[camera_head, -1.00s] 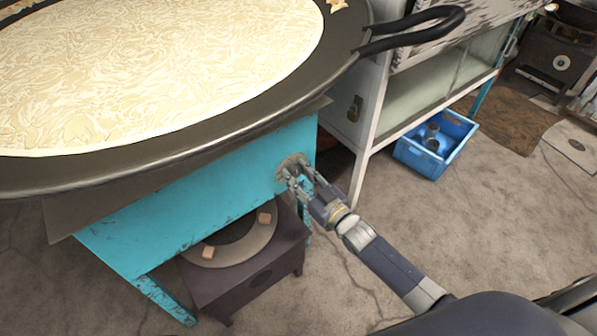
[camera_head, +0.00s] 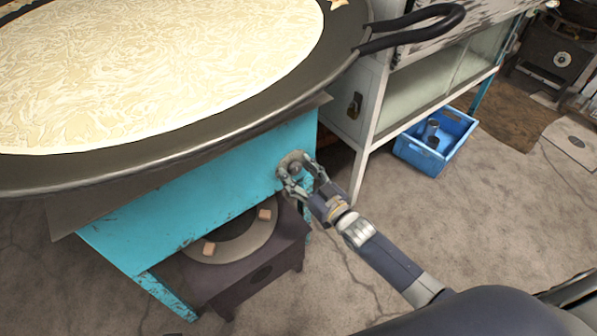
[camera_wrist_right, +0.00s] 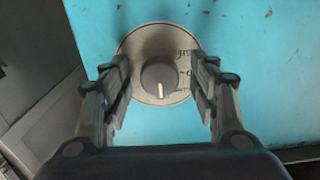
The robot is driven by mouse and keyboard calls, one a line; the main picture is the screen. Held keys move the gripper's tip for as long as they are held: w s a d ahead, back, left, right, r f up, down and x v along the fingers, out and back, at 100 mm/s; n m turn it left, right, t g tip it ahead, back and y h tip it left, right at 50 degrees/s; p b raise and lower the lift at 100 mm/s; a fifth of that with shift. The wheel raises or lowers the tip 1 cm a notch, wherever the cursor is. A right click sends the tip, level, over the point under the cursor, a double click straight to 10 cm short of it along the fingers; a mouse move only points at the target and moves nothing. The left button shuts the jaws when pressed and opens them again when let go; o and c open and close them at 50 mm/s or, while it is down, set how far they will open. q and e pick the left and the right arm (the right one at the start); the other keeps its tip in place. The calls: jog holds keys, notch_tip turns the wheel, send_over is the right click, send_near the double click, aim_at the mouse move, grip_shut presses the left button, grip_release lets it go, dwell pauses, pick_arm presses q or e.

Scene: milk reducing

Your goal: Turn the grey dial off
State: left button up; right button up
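The grey dial (camera_wrist_right: 159,77) is a dark round knob on a pale disc with markings, fixed to the turquoise stand (camera_head: 200,190). In the right wrist view its white pointer line points down. In the head view the dial's disc (camera_head: 291,159) shows near the right end of the stand's front. My right gripper (camera_head: 302,175) is at the dial. In the right wrist view its fingers (camera_wrist_right: 160,85) are spread apart on either side of the knob, with gaps, not touching it. My left gripper is not in view.
A wide black pan (camera_head: 250,109) of pale liquid stands on the turquoise stand, its black handle (camera_head: 415,34) reaching right. A dark burner (camera_head: 255,285) sits beneath. A white cabinet (camera_head: 368,120) and a blue crate (camera_head: 410,153) stand to the right. Floor right of my arm is open.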

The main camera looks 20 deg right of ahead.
jog(key=v, duration=1.2)
jog(key=shift+f, duration=0.1)
dwell(0.4)
